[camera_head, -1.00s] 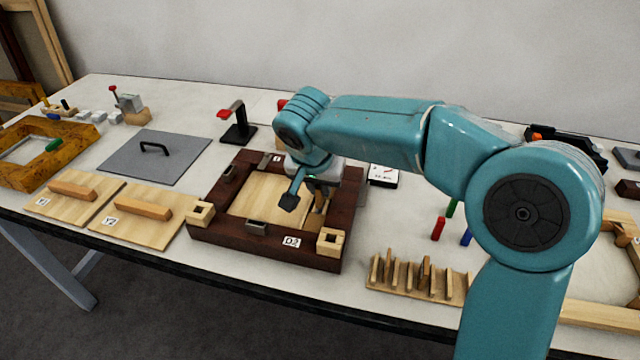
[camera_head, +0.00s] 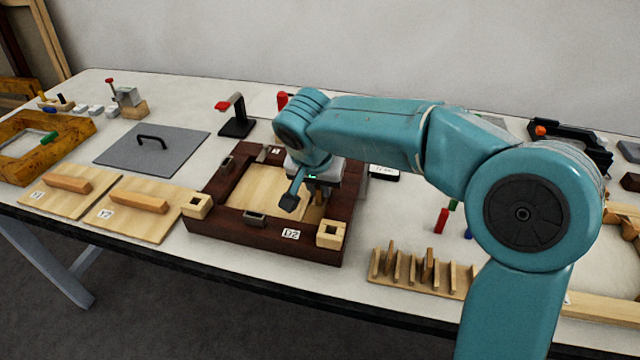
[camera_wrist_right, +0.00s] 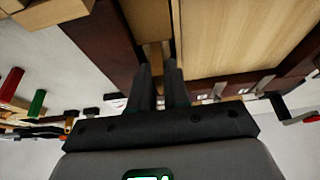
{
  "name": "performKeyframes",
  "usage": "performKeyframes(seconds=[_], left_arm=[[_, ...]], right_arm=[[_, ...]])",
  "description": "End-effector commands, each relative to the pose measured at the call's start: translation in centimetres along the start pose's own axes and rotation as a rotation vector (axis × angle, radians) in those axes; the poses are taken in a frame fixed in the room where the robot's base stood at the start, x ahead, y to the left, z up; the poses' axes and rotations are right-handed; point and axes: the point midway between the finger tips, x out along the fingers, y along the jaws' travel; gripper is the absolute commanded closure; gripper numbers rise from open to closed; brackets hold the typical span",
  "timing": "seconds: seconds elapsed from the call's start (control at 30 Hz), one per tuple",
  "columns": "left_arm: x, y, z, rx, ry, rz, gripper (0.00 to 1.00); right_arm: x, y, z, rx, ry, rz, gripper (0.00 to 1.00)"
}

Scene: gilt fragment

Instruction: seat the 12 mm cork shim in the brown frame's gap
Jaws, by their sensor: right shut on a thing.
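The dark brown frame (camera_head: 215,228), with label D2, lies on the table around a pale wooden panel (camera_head: 262,192). A narrow gap runs between the panel and the frame's right rail. My right gripper (camera_head: 318,192) is over this gap, pointing down. In the right wrist view, the same gripper (camera_wrist_right: 160,72) is shut on the cork shim (camera_wrist_right: 153,52), a thin tan strip mostly hidden by the fingers. The strip lines up with the gap. I cannot tell how deep it sits. My left gripper is not in view.
A wooden rack (camera_head: 420,282) with several upright strips stands front right. Pale corner blocks (camera_head: 331,234) and metal clips (camera_head: 254,218) sit on the frame. Two panels with handles (camera_head: 130,208) and a grey plate (camera_head: 155,160) lie to the left.

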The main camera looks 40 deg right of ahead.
Motion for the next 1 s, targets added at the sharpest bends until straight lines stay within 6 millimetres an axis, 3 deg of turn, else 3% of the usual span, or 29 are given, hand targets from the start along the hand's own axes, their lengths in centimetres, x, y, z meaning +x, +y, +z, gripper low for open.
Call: performKeyframes(seconds=[0.33,0.37,0.43,0.67,0.77,1.0], left_arm=[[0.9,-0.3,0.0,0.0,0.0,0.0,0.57],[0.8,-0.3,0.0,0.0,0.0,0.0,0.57],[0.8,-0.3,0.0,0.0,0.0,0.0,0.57],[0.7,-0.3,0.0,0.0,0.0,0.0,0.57],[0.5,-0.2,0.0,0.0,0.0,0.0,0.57],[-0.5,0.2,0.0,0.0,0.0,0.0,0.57]], right_arm=[[0.9,0.0,0.4,0.0,0.0,0.0,1.0],[0.8,0.0,0.3,0.0,0.0,0.0,0.78],[0.8,0.0,0.3,0.0,0.0,0.0,0.55],[0.5,0.0,0.3,-0.001,0.0,0.001,0.54],[-0.7,0.0,0.2,0.0,0.001,0.0,0.54],[-6.9,-0.1,0.1,0.001,0.004,-0.005,0.54]])
